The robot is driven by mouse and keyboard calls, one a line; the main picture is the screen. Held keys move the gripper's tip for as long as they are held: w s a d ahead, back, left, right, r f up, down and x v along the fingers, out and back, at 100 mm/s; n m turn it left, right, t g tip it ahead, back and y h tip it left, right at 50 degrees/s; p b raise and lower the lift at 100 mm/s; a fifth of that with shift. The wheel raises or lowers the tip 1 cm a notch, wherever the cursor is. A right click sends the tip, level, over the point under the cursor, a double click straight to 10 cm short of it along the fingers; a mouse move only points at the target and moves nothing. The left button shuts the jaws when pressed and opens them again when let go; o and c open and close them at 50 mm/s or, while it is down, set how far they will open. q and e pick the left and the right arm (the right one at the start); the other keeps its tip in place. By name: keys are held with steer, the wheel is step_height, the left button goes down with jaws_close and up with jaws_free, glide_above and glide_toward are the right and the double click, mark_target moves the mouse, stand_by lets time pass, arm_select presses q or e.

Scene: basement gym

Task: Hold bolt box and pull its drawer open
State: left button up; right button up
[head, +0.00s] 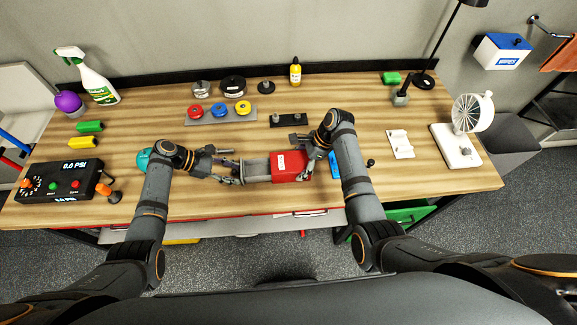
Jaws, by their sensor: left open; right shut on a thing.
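The bolt box (291,166) is a red case with a white label, lying near the middle of the wooden table. Its grey drawer (256,168) sticks out of the case's left side, so it stands open. My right gripper (303,157) is shut on the red case at its right end. My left gripper (234,168) is open beside the left end of the drawer, with its fingers spread at the drawer's front. Whether a finger touches the drawer is too small to tell.
A teal round thing (144,158) is partly behind my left arm. A blue item (334,165) lies beside my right arm. A grey tray (220,117) with coloured rolls and a black block (285,121) stand behind. A gauge box (60,181) is far left, a white fan (460,145) right.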

arm_select(q)
steer(key=shift+v, duration=4)
arm_select(e)
steer(key=o, duration=1.1)
steer(key=v, duration=1.2)
